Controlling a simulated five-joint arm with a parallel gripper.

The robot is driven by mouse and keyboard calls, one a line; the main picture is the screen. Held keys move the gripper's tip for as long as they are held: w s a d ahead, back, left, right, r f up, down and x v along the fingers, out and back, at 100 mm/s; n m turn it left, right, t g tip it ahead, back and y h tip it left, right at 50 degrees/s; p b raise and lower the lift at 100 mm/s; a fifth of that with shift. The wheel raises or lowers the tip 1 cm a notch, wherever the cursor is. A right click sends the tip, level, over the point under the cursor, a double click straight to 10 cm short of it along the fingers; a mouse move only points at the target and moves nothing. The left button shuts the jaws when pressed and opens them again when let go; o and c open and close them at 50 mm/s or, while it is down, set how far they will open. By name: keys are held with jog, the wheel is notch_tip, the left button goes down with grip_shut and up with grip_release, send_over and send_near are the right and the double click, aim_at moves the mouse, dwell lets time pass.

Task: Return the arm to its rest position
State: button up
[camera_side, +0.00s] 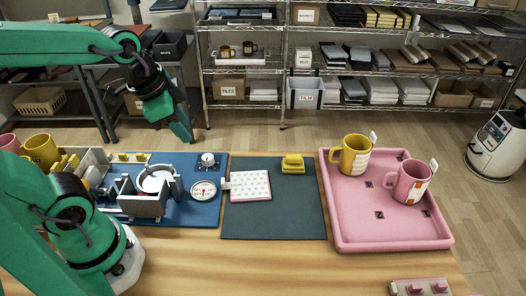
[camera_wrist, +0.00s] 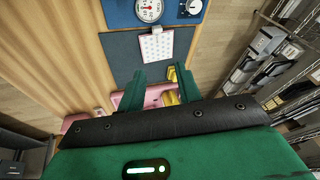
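My green arm reaches in from the left in the side view, and my gripper (camera_side: 184,132) hangs fingers down above the back edge of the blue mat, well clear of the table. In the wrist view my gripper's (camera_wrist: 158,72) two fingers stand apart with nothing held between them. A yellow mug (camera_side: 356,155) and a pink mug (camera_side: 408,184) stand upright on the pink tray (camera_side: 345,240) at the right, each with a white tag at its rim. The gripper touches neither mug.
The press (camera_side: 150,190) and a dial gauge (camera_side: 204,191) stand on the blue mat (camera_side: 200,213). A dark mat (camera_side: 270,225) holds a white dotted card (camera_side: 250,186) and a yellow block (camera_side: 293,163). More mugs (camera_side: 41,149) stand at far left. Shelves line the back.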

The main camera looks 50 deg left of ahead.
jog(key=s+n, duration=0.1)
jog(key=n, duration=0.1)
jog(key=s+r+n, duration=0.1)
jog(key=n, duration=0.1)
jog(key=s+r+n+t, duration=0.1)
jog(key=n, duration=0.1)
jog(key=shift+s, duration=0.1)
